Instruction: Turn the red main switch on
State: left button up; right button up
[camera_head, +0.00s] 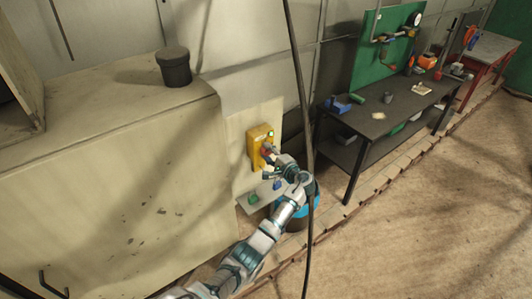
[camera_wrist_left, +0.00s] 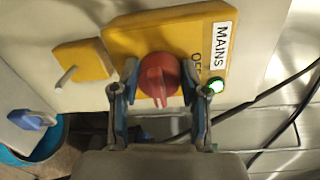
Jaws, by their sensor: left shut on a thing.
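The red main switch (camera_wrist_left: 158,76) is a round knob with a raised ridge on a yellow box (camera_wrist_left: 193,38). The box carries a white MAINS label (camera_wrist_left: 221,48) and partly hidden lettering that looks like OFF. A small lamp (camera_wrist_left: 215,86) beside the knob glows green. My left gripper (camera_wrist_left: 159,88) has one finger on each side of the knob and is shut on it. In the head view the yellow box (camera_head: 258,137) is on a pale panel, with my left gripper (camera_head: 268,161) at its lower right, partly covering the knob. My right gripper is not in view.
A second, smaller yellow plate (camera_wrist_left: 82,62) with a lever is beside the box. A beige cabinet (camera_head: 120,180) with a dark can (camera_head: 174,67) stands left. A black cable (camera_head: 300,85) hangs near my left arm. A dark workbench (camera_head: 385,120) stands right; open floor lies in front.

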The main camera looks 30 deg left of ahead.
pick_arm(q)
jog(key=o, duration=1.1)
jog(key=shift+w+d+f, duration=0.2)
jog(key=shift+d+f, duration=0.05)
jog(key=shift+d, duration=0.15)
jog(key=shift+o, duration=0.2)
jog(key=shift+w+d, duration=0.15)
jog(key=shift+r, duration=0.1)
jog(key=shift+d, duration=0.15)
jog(key=shift+s+d+r, duration=0.1)
jog(key=shift+s+d, duration=0.25)
jog(key=v, duration=1.1)
jog(key=shift+w+d, duration=0.15)
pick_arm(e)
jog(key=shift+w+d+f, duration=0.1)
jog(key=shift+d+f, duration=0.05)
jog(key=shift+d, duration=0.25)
pick_arm(q)
jog(key=shift+a+f, duration=0.25)
jog(key=shift+a, duration=0.05)
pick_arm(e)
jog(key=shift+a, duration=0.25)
